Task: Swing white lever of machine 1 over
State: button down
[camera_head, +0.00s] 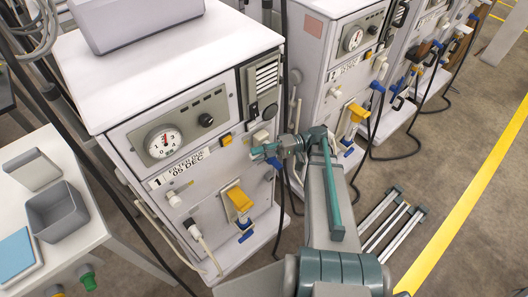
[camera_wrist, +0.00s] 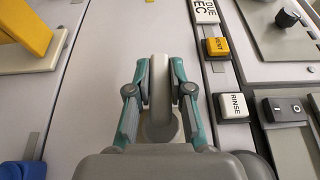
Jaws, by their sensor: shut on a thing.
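Machine 1 (camera_head: 150,185), a white cabinet marked "1" with a "FILTER DUE 05 DEC" label, stands left of centre in the head view. Its white lever (camera_wrist: 160,85) shows in the wrist view, rising from a pale round base. My gripper (camera_head: 262,153) reaches machine 1's front from the right. In the wrist view my gripper (camera_wrist: 159,66) has its two teal fingers closed on either side of the lever. In the head view my gripper hides the lever.
A RINSE button (camera_wrist: 232,106), a yellow button (camera_wrist: 215,47) and a rocker switch (camera_wrist: 284,108) lie right of the lever. A yellow handle (camera_head: 238,198) is below my gripper. Another machine (camera_head: 335,75) stands to the right. A table (camera_head: 95,220) with a grey bin is at left.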

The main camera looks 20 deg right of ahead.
jog(key=shift+r, duration=0.1)
jog(key=c, duration=1)
grip_release()
jog(key=shift+c, duration=0.2)
jog(key=shift+r, duration=0.5)
jog(key=o, duration=0.5)
jog(key=r, duration=0.7)
jog(key=shift+w+a+r, duration=0.15)
jog(key=shift+w+a, duration=0.15)
jog(key=shift+s+d+r, duration=0.25)
jog(key=shift+s+r, duration=0.05)
jog(key=shift+r, duration=0.3)
jog(key=shift+s+d+r, duration=0.25)
jog(key=shift+r, duration=0.35)
jog(key=c, duration=0.5)
jog(key=shift+w+a+f, duration=0.15)
jog(key=shift+w+f, duration=0.1)
jog(key=shift+w, duration=0.1)
jog(key=shift+s, duration=0.15)
